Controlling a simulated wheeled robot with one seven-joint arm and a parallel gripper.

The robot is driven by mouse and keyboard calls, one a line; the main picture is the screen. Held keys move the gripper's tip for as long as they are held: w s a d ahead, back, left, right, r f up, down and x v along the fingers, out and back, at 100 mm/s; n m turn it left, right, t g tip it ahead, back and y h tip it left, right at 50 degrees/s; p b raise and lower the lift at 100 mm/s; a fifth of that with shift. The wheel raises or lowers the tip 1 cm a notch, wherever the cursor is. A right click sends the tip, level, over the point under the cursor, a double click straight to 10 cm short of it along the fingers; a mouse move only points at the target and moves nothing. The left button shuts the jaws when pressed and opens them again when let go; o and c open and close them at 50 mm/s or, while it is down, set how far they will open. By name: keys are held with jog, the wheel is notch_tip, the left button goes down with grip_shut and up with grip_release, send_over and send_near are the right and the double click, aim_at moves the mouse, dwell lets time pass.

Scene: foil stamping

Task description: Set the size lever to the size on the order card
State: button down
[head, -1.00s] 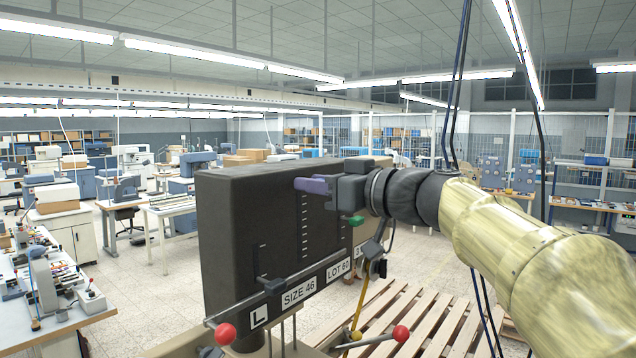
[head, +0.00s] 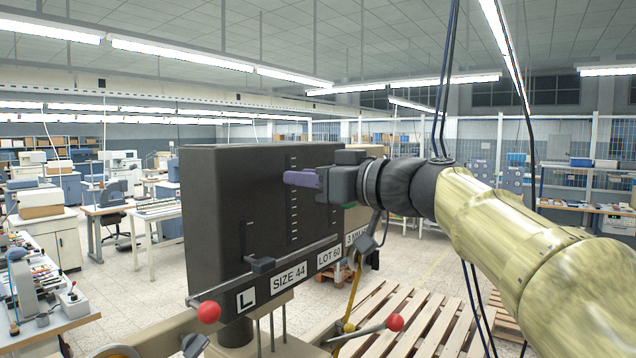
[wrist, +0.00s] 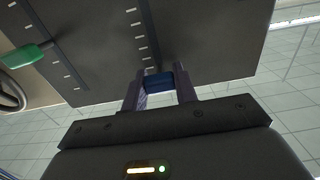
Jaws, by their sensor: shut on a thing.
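The black machine box (head: 215,215) stands in the centre of the head view. Its front has a vertical scale of white ticks, with a strip below it reading L, SIZE 44 (head: 289,278) and LOT 60. My gripper (head: 300,179) reaches in from the right at the upper part of this scale, with ticks above and below. In the wrist view my gripper (wrist: 159,85) is shut on a blue lever knob (wrist: 159,82) beside a tick row. A green knob (wrist: 28,55) sits at another tick row to the left. I cannot make out an order card.
A black lever (head: 262,264) sits low on the box front, left of the held one. A wooden pallet (head: 420,315) lies on the floor to the right. Workbenches stand at the left.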

jog(key=c, duration=1.1)
grip_release()
jog(key=b+v, duration=0.7)
jog(key=v, duration=1)
jog(key=shift+s+d, duration=0.1)
jog(key=shift+d, duration=0.1)
jog(key=shift+f, duration=0.1)
